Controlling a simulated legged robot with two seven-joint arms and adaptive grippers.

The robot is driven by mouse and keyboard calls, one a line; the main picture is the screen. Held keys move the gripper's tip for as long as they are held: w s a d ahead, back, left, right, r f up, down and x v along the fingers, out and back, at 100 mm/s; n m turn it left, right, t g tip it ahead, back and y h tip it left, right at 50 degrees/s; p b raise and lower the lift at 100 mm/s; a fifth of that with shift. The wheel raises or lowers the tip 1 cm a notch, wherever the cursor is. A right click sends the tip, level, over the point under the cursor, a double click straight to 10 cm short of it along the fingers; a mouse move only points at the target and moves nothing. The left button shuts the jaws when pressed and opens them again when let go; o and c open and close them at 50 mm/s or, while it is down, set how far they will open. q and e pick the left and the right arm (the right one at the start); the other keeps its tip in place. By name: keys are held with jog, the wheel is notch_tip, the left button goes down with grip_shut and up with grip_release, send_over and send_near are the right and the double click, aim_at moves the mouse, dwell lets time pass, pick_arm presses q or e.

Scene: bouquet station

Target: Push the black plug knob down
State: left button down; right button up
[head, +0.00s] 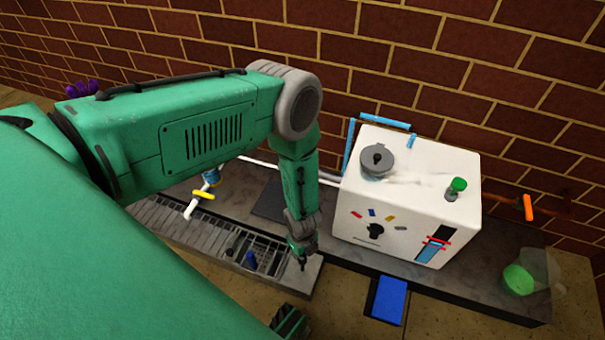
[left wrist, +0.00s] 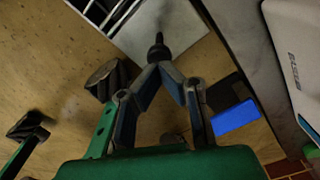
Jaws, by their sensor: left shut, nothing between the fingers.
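My left gripper (head: 302,262) points down at the near right end of the grey drain trough (head: 312,277), its fingers shut with nothing between them. In the left wrist view, its closed fingertips (left wrist: 163,66) meet at a small black knob (left wrist: 158,48), which looks like the plug knob, above the pale grey trough end. I cannot tell whether they touch it or how high it stands. In the head view the wrist and fingers hide that spot. Another black knob stands on a round grey lid (head: 376,162) on the white machine.
The white machine (head: 400,200) stands right of my left gripper, with a green-topped knob (head: 457,185). A blue pad (head: 388,299) lies in front of it, also in the left wrist view (left wrist: 235,117). A clear container with green contents (head: 518,280) is far right. A brick wall stands behind.

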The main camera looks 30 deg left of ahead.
pick_arm(q)
jog(key=shift+f, duration=0.15)
jog(key=shift+f+b, duration=1.1)
jog(key=shift+f, duration=0.25)
jog(key=shift+a+f, duration=0.1)
jog(key=shift+f, duration=1.25)
notch_tip(320, 180, up, 9)
jog(key=p, duration=0.9)
jog(key=shift+r, duration=0.15)
